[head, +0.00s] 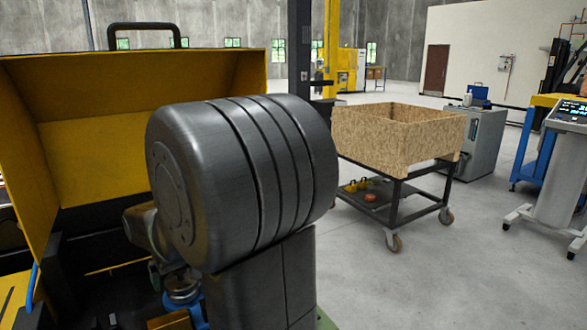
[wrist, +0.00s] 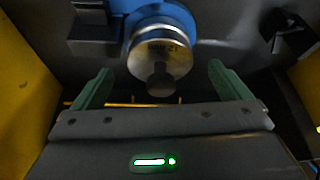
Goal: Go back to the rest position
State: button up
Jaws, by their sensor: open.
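My gripper (wrist: 160,70) shows in the wrist view with its two green fingers spread wide apart. Nothing is held between them. A round metal fitting (wrist: 160,48) with a blue ring behind it and a dark knob in front lies ahead, between the finger lines. I cannot tell how far it is from the fingertips. In the head view, my thick dark arm joint fills the middle and hides most of the work area; my gripper cannot be made out there.
A yellow machine enclosure (head: 85,150) with a raised, handled lid stands close on the left; its yellow walls flank my gripper. To the right is a wooden box (head: 385,140) on a wheeled cart (head: 400,200). A console (head: 560,165) stands farther right. Open floor (head: 460,270) lies between.

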aim_at(181, 279)
jog(key=x, duration=0.4)
jog(key=shift+w+a+f, duration=0.1)
jog(key=shift+f, duration=0.25)
jog(key=shift+r, duration=0.4)
jog(key=v, duration=1.3)
jog(key=x, duration=1.3)
jog(key=shift+f, duration=0.35)
notch_tip(181, 279, up, 5)
jog(key=p, duration=0.4)
jog(key=shift+r+p, duration=0.75)
jog(key=shift+r, duration=0.25)
